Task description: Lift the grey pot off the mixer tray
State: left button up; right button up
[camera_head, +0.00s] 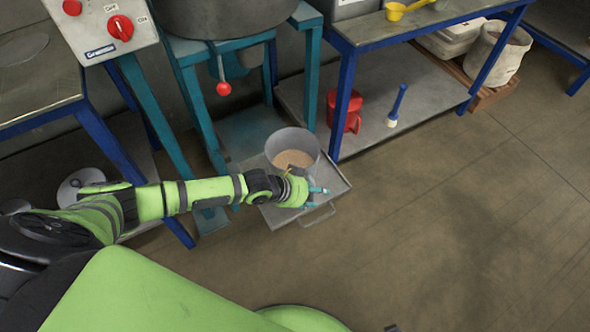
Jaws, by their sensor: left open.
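The grey pot (308,142) stands upright on the mixer tray (335,190), with light brown grainy material inside it. The tray is a flat grey plate with a wire handle at its front, low in front of the mixer (225,15). My left arm reaches in from the left, and my left gripper (318,191) is open at the pot's near side. The gripper and wrist hide the pot's lower front, so I cannot tell whether the fingers touch it. My right gripper is not in view.
Teal mixer legs (200,115) and a red-knobbed lever (223,88) stand behind the pot. To the right, a blue-framed bench's lower shelf (425,95) holds a red jug (347,110) and a blue-handled brush (397,105). The floor (450,230) at front right is clear.

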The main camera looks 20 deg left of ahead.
pick_arm(q)
jog(key=shift+c, duration=0.4)
grip_shut()
jog(key=shift+w+r, duration=0.25)
jog(key=shift+r, duration=0.05)
